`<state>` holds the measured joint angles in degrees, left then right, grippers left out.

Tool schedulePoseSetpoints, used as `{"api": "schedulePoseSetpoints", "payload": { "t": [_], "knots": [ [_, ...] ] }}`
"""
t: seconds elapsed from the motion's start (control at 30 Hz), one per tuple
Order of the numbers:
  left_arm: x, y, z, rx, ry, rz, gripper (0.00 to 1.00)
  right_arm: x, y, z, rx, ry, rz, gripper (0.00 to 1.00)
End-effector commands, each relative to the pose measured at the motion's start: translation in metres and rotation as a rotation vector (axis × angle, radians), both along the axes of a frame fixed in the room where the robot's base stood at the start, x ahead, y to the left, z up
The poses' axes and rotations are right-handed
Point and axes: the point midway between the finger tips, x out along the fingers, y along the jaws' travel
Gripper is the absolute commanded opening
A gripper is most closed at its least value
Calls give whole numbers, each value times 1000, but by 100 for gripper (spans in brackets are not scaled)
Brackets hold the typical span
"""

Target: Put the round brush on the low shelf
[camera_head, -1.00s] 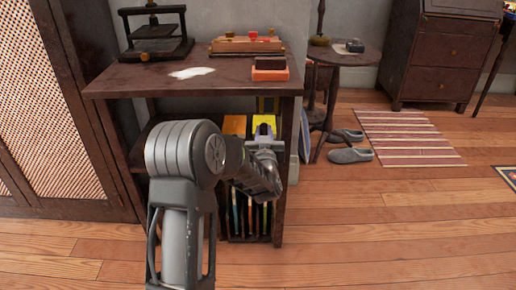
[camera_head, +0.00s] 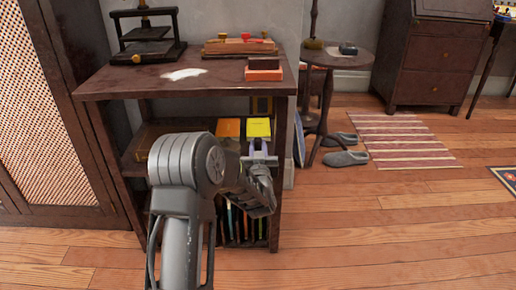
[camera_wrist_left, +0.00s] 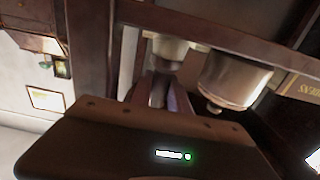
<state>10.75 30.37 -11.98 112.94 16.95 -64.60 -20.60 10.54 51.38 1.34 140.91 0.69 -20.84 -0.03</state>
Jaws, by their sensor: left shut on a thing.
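My left gripper (camera_head: 262,152) reaches into the dark wooden shelf unit, in front of the shelf (camera_head: 133,160) below its top. In the left wrist view its purplish fingers (camera_wrist_left: 160,95) are shut on a narrow grey stem. A pale round body, seemingly the round brush (camera_wrist_left: 168,50), joins that stem. The brush is hidden in the head view. I cannot tell whether it touches the shelf. My right gripper is not in view.
A metallic round pot with a small knob (camera_wrist_left: 235,80) is close beside the brush. Yellow (camera_head: 258,128) and orange (camera_head: 228,127) items are on the shelf behind the gripper. Upright thin books fill the compartment below.

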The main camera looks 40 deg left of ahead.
Motion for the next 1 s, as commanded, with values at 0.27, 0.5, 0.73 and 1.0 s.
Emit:
{"api": "schedulePoseSetpoints", "payload": {
  "t": [0.27, 0.5, 0.73, 1.0],
  "knots": [
    [0, 0, -2, 0, 0, 0, 39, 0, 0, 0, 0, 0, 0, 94],
    [0, 0, -2, -1, 1, 0, 44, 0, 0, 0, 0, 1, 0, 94],
    [-4, -3, 2, -1, 1, 0, 44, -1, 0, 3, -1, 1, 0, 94],
    [-38, -30, 4, -2, 4, -2, 44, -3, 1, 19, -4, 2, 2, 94]
  ]
}}
